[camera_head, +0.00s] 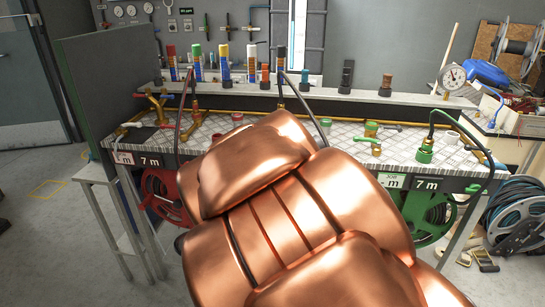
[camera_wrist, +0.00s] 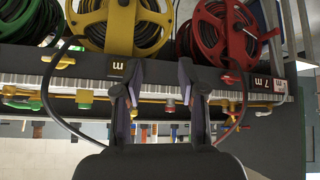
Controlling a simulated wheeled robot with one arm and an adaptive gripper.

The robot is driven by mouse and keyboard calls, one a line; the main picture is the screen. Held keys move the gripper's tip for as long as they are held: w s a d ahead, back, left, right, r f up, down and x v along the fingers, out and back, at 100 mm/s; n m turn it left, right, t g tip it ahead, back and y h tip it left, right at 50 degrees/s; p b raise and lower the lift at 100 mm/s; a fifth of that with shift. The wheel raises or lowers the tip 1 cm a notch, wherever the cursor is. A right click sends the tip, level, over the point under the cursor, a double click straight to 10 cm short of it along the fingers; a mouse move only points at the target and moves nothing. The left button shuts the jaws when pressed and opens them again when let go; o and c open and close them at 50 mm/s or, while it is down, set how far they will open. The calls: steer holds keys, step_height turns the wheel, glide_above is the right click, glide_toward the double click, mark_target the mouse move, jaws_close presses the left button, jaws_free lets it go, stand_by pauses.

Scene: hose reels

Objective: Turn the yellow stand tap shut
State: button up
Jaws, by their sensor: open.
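My gripper (camera_wrist: 157,88) is open in the wrist view, its two dark fingers apart over the bench front with nothing held between them. Beyond the fingers, small yellow-brass fittings and a red knob (camera_wrist: 170,105) show, too small to tell as the yellow stand tap. A yellow-brass fitting (camera_wrist: 62,61) also sits left of the fingers. The yellow hose reel (camera_wrist: 122,27) hangs above the left finger in this inverted view. In the head view my copper-coloured arm hides the bench middle, the yellow reel and my gripper.
In the head view a red reel (camera_head: 168,198) hangs left and a green reel (camera_head: 428,212) right under the bench (camera_head: 405,140). Brass taps with coloured handles (camera_head: 160,98) and dark hoses line the top. A gauge (camera_head: 453,77) stands at right. Floor is clear at left.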

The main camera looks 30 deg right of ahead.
steer(key=shift+w+d+r+m+t+h+b, duration=0.25)
steer(key=shift+w+d+r+t+h+b, duration=0.7)
steer(key=shift+w+d, duration=2.05)
steer(key=shift+w+d+r+m+t+h+b, duration=0.3)
steer(key=shift+w+d+t+h+b, duration=1.25)
steer(key=shift+w+d, duration=1.4)
steer(key=shift+w+d+r+m+t+h+b, duration=0.15)
steer(key=shift+w+d+r+t+h+b, duration=0.6)
steer(key=shift+w+d+h+b, duration=1.55)
steer(key=shift+w+d+y+p, duration=0.15)
steer(key=shift+w+y+p, duration=0.2)
steer(key=shift+w, duration=0.2)
steer(key=shift+w+d+y+p, duration=0.15)
steer(key=shift+w+y+p, duration=0.1)
steer(key=shift+w+y, duration=0.25)
steer(key=shift+c, duration=0.2)
jaws_close()
steer(key=shift+f, duration=0.1)
